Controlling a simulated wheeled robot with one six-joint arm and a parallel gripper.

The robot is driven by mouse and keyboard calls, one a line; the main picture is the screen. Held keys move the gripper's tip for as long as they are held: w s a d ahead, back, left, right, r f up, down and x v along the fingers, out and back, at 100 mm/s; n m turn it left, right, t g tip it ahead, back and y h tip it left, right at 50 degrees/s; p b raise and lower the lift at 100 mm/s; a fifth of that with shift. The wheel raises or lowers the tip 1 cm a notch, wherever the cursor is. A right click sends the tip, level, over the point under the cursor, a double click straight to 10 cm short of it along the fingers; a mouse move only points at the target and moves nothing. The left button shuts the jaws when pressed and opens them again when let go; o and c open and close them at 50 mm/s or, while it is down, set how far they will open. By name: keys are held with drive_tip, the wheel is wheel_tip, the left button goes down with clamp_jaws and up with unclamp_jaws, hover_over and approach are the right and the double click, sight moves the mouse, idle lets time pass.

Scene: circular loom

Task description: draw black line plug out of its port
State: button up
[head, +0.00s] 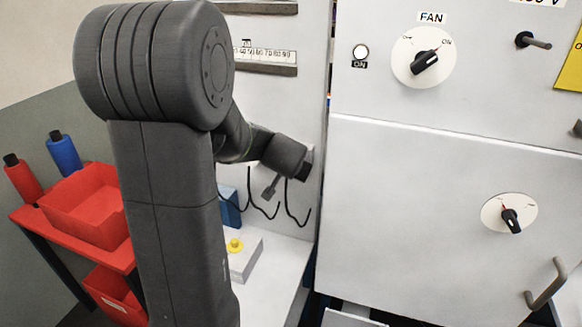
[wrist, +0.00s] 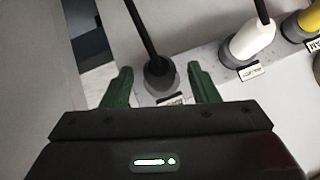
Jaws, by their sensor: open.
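The black line plug (wrist: 160,78) sits in a grey port collar on the light panel in the wrist view, with its black cord running up and to the left. My gripper (wrist: 159,68) is open, with one green finger on each side of the black plug. Gaps show between the plug and both fingers, so it is not gripped. In the head view my arm reaches to the panel, and I cannot make out the plug or the fingers clearly there.
A white plug (wrist: 252,40) and a yellow plug (wrist: 302,24) sit to the right in the wrist view. In the head view, black cords (head: 292,208) hang below my wrist, near a white block with a yellow button (head: 235,245). A large grey cabinet (head: 420,200) stands right.

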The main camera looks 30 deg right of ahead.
clamp_jaws()
drive_tip(key=shift+s+a, duration=0.1)
drive_tip(key=shift+s+a, duration=0.3)
drive_tip(key=shift+a, duration=0.05)
idle(0.3)
drive_tip(key=shift+s+a, duration=0.95)
drive_tip(key=shift+a, duration=0.25)
